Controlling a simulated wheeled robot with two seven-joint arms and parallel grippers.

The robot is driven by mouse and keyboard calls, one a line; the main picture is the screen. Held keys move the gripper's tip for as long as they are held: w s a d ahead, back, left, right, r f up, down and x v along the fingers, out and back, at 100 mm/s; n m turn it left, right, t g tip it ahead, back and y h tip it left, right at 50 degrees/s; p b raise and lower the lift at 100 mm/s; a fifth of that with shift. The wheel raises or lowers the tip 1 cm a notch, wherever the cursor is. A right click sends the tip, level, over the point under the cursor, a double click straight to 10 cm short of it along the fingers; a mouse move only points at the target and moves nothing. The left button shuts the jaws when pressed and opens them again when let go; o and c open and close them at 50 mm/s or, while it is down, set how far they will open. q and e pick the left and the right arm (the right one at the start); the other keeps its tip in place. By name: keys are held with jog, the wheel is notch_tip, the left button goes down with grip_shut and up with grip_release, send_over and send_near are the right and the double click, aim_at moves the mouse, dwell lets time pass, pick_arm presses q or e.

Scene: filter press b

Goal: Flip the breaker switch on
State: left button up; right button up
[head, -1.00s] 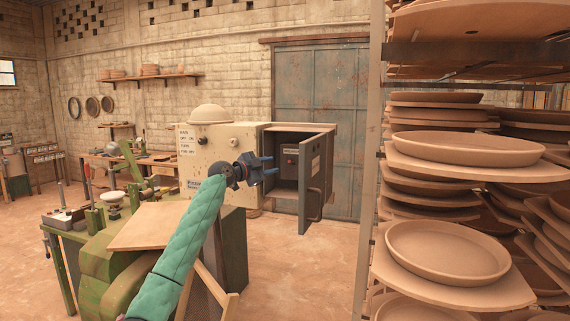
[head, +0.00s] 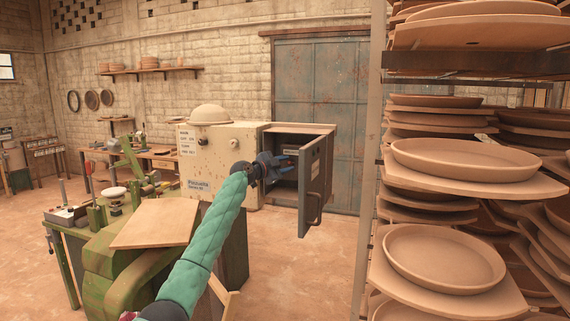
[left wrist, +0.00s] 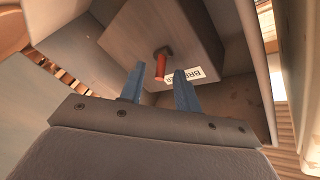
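The breaker is a grey box (left wrist: 180,35) inside an open cabinet (head: 318,215), with a red switch lever (left wrist: 161,64) and a white label beside it in the left wrist view. My left gripper (head: 284,163) is at the cabinet's opening in the head view and covers the lever there. Its two blue fingers (left wrist: 158,84) are apart, with the lever just beyond and between their tips. I cannot tell whether they touch it. The gripper is open and holds nothing. My right gripper is not in view.
The cabinet door (head: 316,180) stands open to the right of my left gripper. A rack of clay plates (head: 445,255) fills the right side. A green machine with a wooden board (head: 155,225) stands at left. Bare floor shows below the cabinet.

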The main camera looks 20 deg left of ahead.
pick_arm(q)
grip_shut()
jog(key=shift+w+r+n+g+y, duration=0.1)
jog(key=shift+r+n+g+y, duration=0.2)
jog(key=shift+g, duration=0.3)
grip_release()
